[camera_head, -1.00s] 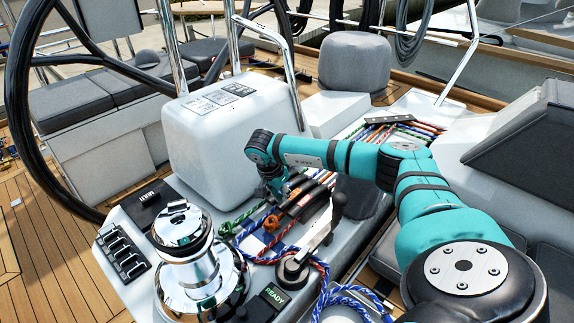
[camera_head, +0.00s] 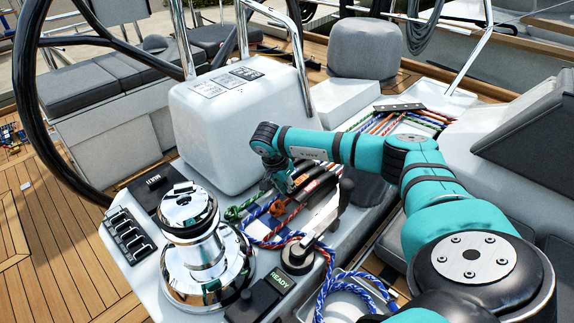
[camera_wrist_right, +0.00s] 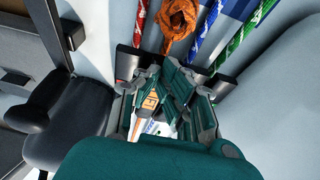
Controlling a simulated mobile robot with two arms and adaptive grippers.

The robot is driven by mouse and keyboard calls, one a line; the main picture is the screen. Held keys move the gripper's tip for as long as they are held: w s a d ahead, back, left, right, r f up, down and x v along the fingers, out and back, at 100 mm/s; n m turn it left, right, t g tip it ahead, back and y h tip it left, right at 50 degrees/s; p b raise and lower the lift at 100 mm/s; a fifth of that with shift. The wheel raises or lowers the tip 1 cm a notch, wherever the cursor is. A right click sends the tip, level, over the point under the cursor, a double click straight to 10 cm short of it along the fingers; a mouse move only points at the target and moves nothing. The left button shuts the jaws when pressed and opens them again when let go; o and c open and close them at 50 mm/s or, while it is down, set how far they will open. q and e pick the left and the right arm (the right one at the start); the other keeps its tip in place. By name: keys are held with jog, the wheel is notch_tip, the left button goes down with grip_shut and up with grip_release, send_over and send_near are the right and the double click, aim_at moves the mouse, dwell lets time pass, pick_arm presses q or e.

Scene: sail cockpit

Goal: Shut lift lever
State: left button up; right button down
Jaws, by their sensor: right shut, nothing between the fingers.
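A bank of dark rope-clutch levers (camera_head: 318,184) with orange-red markings sits on the white console. I cannot tell which one is the lift lever. My right gripper (camera_head: 283,184) is low over the left end of this bank, with its fingers partly hidden in the head view. In the right wrist view its fingers (camera_wrist_right: 168,98) are shut with nothing between them. They are over or beside a lever with an orange and white label (camera_wrist_right: 149,103), partly hidden by the fingers; contact cannot be told. My left gripper is not in view.
A chrome winch (camera_head: 194,250) stands front left of the levers. A winch handle (camera_head: 322,226) with a dark upright knob (camera_head: 346,190) is close on the right. Blue and white rope (camera_head: 335,290) lies in front. A white box (camera_head: 235,125) rises behind.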

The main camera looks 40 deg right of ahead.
notch_tip(320, 180, up, 4)
jog(key=p, duration=0.3)
jog(key=shift+w+r, duration=0.1)
jog(key=shift+r, duration=0.05)
jog(key=s+a+r+b, duration=0.1)
jog(key=a+r+b, duration=0.1)
jog(key=a, duration=0.7)
jog(key=shift+a, duration=0.35)
jog(key=shift+s, duration=0.1)
